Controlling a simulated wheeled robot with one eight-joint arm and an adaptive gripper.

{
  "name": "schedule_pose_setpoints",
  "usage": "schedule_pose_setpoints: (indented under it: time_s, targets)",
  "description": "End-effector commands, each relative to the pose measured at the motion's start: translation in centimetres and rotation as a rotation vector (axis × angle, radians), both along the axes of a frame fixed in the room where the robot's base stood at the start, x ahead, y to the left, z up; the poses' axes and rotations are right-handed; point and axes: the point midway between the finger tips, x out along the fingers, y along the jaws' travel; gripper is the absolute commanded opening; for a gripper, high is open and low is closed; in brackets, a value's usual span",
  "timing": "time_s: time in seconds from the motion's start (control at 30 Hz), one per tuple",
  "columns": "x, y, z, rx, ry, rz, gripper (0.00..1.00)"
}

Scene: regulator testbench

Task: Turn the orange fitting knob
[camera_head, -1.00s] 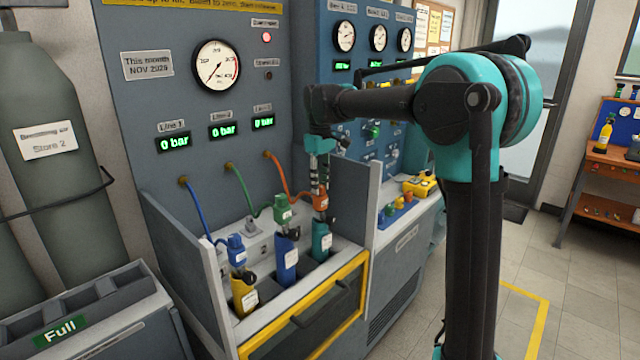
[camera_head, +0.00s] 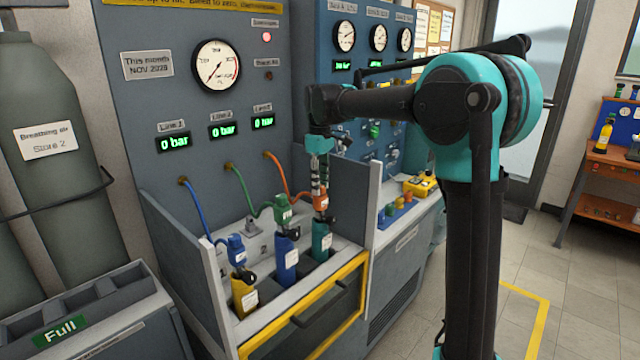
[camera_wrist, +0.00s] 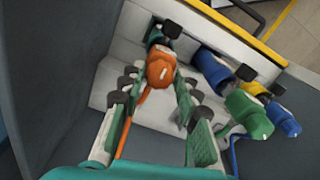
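The orange fitting knob (camera_head: 321,201) sits on top of the teal cylinder (camera_head: 321,240), the rightmost in the bench well. My gripper (camera_head: 318,186) points down just above it, with the fingertips close to its top. In the wrist view the orange knob (camera_wrist: 160,68) shows between the two fingers of my gripper (camera_wrist: 159,84). The fingers are apart, with visible gaps on both sides of the knob. Whether a fingertip touches it cannot be told.
The green fitting (camera_head: 283,212) on a blue cylinder (camera_head: 286,258) stands close to the left. The blue fitting (camera_head: 236,248) on a yellow cylinder (camera_head: 244,293) stands further left. A grey side wall (camera_head: 352,205) rises right of my gripper. The line displays read 0 bar.

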Motion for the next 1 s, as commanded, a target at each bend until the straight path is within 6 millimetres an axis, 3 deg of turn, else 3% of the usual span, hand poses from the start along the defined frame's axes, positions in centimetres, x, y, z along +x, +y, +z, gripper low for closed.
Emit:
schedule_pose_setpoints:
  time_s: [0.1,0.47,0.57,1.0]
  targets:
    - [0.0,0.0,0.0,0.000,0.000,0.000,0.48]
    - [0.0,0.0,0.5,0.000,0.000,-0.001,0.48]
    - [0.0,0.0,1.6,0.000,0.000,-0.001,0.48]
    - [0.0,0.0,9.9,0.000,0.000,0.000,0.48]
